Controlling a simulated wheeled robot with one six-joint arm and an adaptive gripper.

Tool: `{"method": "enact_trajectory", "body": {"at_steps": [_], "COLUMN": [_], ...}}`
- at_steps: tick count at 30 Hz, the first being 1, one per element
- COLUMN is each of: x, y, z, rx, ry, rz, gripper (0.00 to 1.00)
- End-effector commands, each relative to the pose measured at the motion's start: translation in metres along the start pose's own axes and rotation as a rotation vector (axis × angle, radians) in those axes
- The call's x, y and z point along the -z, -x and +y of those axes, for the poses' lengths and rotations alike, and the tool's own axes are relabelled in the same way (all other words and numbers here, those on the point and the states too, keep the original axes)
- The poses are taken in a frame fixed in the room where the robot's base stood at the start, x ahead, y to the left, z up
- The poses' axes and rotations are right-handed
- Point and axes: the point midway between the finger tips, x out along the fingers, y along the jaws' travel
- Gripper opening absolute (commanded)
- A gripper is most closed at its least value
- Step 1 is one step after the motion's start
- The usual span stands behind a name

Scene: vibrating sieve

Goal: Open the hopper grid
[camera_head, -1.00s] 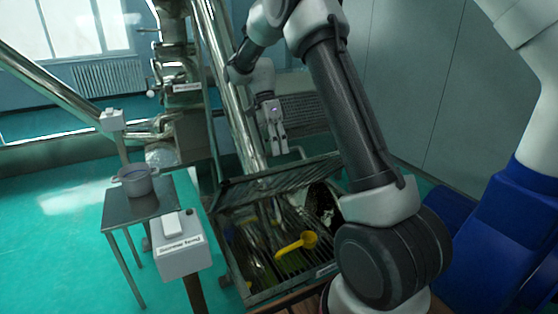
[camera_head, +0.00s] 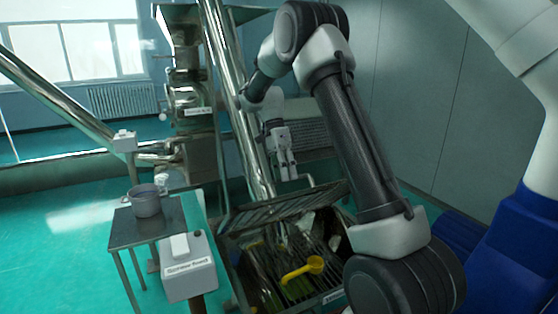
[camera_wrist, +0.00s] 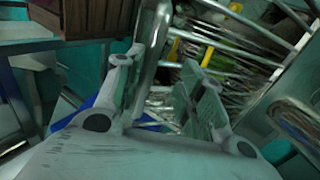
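The hopper (camera_head: 236,262) is an open metal bin in the lower middle of the head view. A barred metal grid section (camera_head: 270,212) slants across its far side, and more bars cross the opening. My gripper (camera_head: 288,172) hangs over the far edge of the grid, fingers pointing down. In the wrist view, my gripper (camera_wrist: 168,85) has its fingers well apart. A shiny grid frame bar (camera_wrist: 150,62) shows in the gap between them, and contact cannot be told. More grid bars (camera_wrist: 240,50) lie to the right.
A small table (camera_head: 125,232) with a pot (camera_head: 146,202) stands at left. A labelled control box (camera_head: 188,268) stands in front of it. A slanted steel pipe (camera_head: 235,100) rises behind the hopper. A brown wooden crate (camera_wrist: 92,18) shows at upper left in the wrist view.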

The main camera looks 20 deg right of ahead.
Motion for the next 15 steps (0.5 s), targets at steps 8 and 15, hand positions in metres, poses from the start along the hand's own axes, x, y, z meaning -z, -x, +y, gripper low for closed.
{"method": "enact_trajectory", "body": {"at_steps": [8, 15], "x": [0.0, 0.0], "y": [0.019, 0.036], "z": [-0.011, -0.019], "rx": [0.004, 0.003], "ry": [0.0, 0.0], "rz": [0.0, 0.0], "gripper": [0.35, 0.35]}}
